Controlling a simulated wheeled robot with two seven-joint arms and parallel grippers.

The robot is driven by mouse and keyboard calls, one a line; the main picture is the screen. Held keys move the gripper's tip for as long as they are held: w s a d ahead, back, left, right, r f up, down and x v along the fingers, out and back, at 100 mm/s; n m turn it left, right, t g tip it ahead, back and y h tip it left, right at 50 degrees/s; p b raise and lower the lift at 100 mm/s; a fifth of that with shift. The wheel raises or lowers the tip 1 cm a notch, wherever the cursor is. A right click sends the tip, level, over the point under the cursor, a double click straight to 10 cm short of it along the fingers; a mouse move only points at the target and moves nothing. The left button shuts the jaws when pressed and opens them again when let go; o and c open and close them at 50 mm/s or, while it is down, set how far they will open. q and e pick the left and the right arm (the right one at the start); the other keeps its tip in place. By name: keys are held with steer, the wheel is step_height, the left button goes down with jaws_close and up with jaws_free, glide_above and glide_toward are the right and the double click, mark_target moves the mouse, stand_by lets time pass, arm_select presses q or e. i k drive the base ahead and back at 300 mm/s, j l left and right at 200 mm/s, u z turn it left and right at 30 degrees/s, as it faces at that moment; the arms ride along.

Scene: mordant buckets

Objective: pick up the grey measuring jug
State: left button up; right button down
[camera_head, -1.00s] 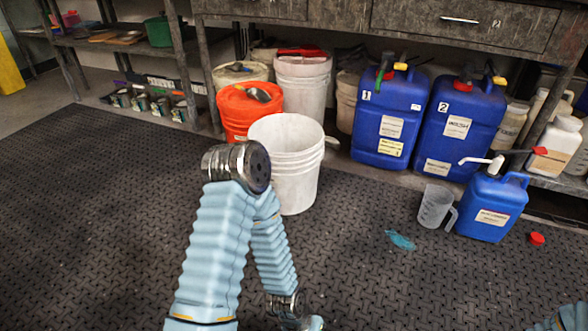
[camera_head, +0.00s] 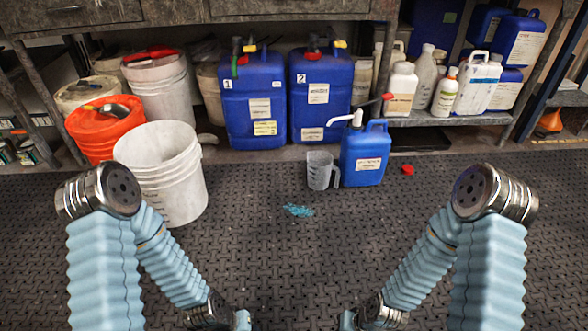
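The grey measuring jug (camera_head: 319,171) is translucent and stands upright on the dark floor mat, near the middle of the head view. Its handle is on its right side, close beside a small blue canister (camera_head: 364,155); I cannot tell whether they touch. My left and right arms show at the lower left and lower right, with forearms reaching down towards the bottom edge. Both grippers are below the picture, so their fingers are hidden. Both arms are well apart from the jug.
A white bucket (camera_head: 165,175) stands left of the jug. A red cap (camera_head: 407,169) lies right of the canister, and a teal spill (camera_head: 298,210) lies in front of the jug. Large blue canisters (camera_head: 253,104) stand behind. The mat (camera_head: 290,265) between my arms is clear.

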mark_target(320, 165)
steer(key=i+j, duration=0.25)
steer(key=i, duration=0.2)
steer(key=i+j, duration=0.3)
steer(key=i, duration=0.15)
steer(key=i+j, duration=0.25)
steer(key=i, duration=0.2)
